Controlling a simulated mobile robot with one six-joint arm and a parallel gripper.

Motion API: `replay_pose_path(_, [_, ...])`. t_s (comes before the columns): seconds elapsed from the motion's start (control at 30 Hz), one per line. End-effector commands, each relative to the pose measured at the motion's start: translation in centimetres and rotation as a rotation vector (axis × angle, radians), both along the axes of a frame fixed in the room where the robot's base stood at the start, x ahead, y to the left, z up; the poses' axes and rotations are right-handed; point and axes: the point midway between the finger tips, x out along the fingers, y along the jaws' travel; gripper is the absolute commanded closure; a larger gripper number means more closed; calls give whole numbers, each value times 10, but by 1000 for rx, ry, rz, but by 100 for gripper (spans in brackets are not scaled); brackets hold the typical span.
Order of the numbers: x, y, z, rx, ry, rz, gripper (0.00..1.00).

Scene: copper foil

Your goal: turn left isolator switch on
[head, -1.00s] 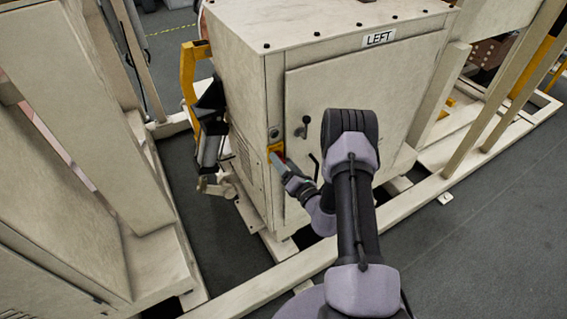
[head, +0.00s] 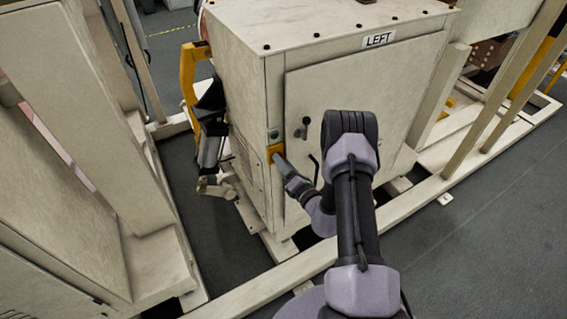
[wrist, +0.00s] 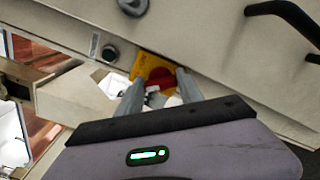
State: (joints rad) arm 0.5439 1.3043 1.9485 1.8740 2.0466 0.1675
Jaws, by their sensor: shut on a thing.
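The cabinet marked LEFT (head: 345,95) stands in the middle of the head view. Its isolator switch is a red knob (wrist: 160,76) on a yellow plate (wrist: 146,65), seen in the wrist view. In the head view the yellow plate (head: 274,150) is on the cabinet's front, near its left edge. My gripper (head: 282,161) reaches it from the front right. In the wrist view my gripper (wrist: 157,88) has one finger on each side of the red knob and is shut on it. The knob's lower part is hidden between the fingers.
A dark door handle (head: 305,125) sits on the cabinet front, right of the switch. A bent black handle (wrist: 285,18) and a round dark button (wrist: 110,53) show in the wrist view. A beige floor rail (head: 420,205) runs between my base and the cabinet.

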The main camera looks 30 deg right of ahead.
Motion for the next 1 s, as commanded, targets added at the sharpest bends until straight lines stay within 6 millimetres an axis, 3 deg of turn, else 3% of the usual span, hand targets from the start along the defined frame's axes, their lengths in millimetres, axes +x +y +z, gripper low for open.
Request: replay_pose_path(1.0, [-1, 0, -5, 944, 35, 1, 97])
